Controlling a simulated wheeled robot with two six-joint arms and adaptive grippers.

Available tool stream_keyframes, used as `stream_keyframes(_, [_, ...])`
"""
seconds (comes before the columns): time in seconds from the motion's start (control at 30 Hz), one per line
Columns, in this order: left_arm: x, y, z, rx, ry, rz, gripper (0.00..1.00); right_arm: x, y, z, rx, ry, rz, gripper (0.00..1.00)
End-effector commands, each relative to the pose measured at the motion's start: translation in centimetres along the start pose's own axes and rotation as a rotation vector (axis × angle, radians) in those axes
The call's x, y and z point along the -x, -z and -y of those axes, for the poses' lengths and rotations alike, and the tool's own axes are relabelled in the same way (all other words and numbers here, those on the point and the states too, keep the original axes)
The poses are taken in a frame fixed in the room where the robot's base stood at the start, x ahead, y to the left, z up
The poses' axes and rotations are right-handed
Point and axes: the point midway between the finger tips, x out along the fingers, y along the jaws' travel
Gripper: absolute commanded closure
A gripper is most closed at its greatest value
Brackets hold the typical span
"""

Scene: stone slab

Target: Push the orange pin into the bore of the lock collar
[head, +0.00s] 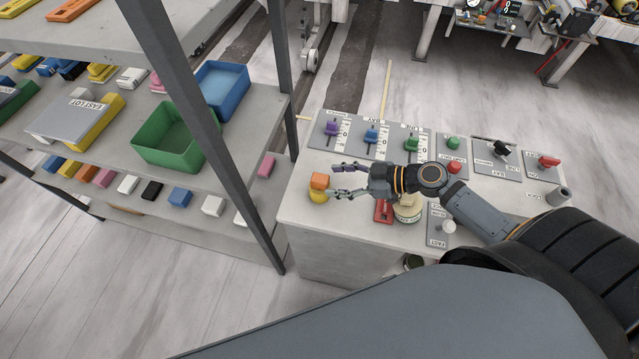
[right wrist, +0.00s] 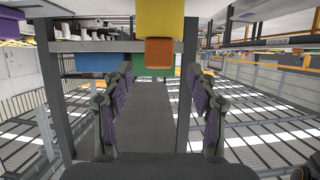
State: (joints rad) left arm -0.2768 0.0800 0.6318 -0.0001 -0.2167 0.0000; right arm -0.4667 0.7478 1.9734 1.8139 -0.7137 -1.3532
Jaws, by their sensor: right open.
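The orange pin (head: 319,181) shows as a small block-shaped orange piece on top of a rounded yellow body (head: 318,196), at the left end of the slab. The yellow body looks like the lock collar, but no label is readable and the bore is not visible. My right gripper (head: 334,180) is open and empty, its purple-padded fingers pointing left, with the orange piece just beyond the fingertips. In the right wrist view the orange piece (right wrist: 158,51) and yellow body (right wrist: 160,18) lie ahead, above the gap between the open fingers (right wrist: 158,80). My left gripper is not in view.
The pale slab (head: 300,225) carries slider plates with purple (head: 331,128) and blue (head: 371,136) knobs, green and red knobs, and a red lever (head: 549,161). A red part (head: 383,211) and cream round part (head: 408,210) lie below my wrist. A shelf post (head: 225,165) stands left.

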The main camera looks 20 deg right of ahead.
Motion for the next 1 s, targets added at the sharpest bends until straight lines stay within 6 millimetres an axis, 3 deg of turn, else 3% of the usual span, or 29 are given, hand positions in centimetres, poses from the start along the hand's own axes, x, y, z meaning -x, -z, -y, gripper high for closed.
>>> stream_keyframes(0.2, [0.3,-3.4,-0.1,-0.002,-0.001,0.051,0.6,-1.7,0.2,-0.1,-0.005,-0.005,-0.007,0.42])
stream_keyframes(0.3, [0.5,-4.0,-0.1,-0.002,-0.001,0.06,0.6,-3.2,0.3,0.0,-0.006,-0.002,-0.007,0.42])
stream_keyframes(0.5, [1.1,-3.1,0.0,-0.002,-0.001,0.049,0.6,-5.2,0.2,0.0,-0.004,-0.002,-0.002,0.42])
stream_keyframes(0.77, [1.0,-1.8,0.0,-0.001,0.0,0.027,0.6,-5.5,0.0,0.0,-0.002,0.001,0.001,0.42])
stream_keyframes(1.0, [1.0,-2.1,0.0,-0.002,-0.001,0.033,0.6,-5.5,0.0,0.0,-0.002,0.0,0.001,0.71])
